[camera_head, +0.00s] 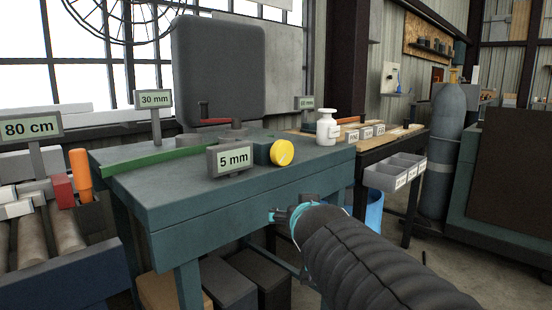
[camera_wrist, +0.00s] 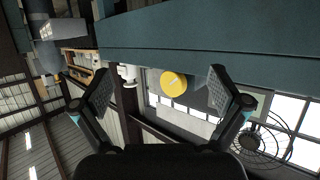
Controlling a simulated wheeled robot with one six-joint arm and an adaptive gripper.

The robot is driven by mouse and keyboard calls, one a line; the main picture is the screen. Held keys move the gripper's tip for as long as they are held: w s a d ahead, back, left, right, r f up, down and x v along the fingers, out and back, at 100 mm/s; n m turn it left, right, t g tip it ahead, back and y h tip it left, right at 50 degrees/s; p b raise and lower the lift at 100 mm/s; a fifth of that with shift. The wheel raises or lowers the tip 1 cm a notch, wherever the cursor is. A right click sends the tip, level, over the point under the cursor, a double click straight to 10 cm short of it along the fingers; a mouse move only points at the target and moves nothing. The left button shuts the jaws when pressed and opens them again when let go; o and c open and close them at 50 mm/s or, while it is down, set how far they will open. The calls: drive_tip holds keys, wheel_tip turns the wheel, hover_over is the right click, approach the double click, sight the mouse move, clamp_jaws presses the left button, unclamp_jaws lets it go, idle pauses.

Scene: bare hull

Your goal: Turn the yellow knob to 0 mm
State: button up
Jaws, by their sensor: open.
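The yellow knob (camera_head: 282,152) is a round disc on the side of a dark green block on the teal workbench (camera_head: 190,195). A sign reading 5 mm (camera_head: 230,159) stands just left of it. My gripper (camera_head: 283,216) is in front of the bench's front edge, below the knob and apart from it. In the wrist view the yellow knob (camera_wrist: 174,80) shows beyond and between the spread fingers of my gripper (camera_wrist: 168,92). The picture there is turned on its side or over. The gripper is open and empty.
A sign reading 30 mm (camera_head: 154,99) and a green bar (camera_head: 155,154) are at the left. Grey bins (camera_head: 395,172) hang at the right. Space in front of the knob looks clear.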

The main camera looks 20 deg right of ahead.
sight(285, 156)
drive_tip(key=w+d+r+n+t+y+b, duration=0.2)
drive_tip(key=w+d+r+n+t+y, duration=0.2)
drive_tip(key=w+d+r+t+y, duration=0.4)
drive_tip(key=w+a+g+y, duration=0.1)
drive_tip(key=w, duration=0.3)
drive_tip(key=w+a+g+y+b, duration=0.1)
drive_tip(key=w, duration=0.3)
drive_tip(key=w+f+n+g+y, duration=0.1)
drive_tip(key=w, duration=0.4)
drive_tip(key=shift+w+a+g, duration=0.1)
drive_tip(key=shift+a+g, duration=0.3)
drive_tip(key=c, duration=1.2)
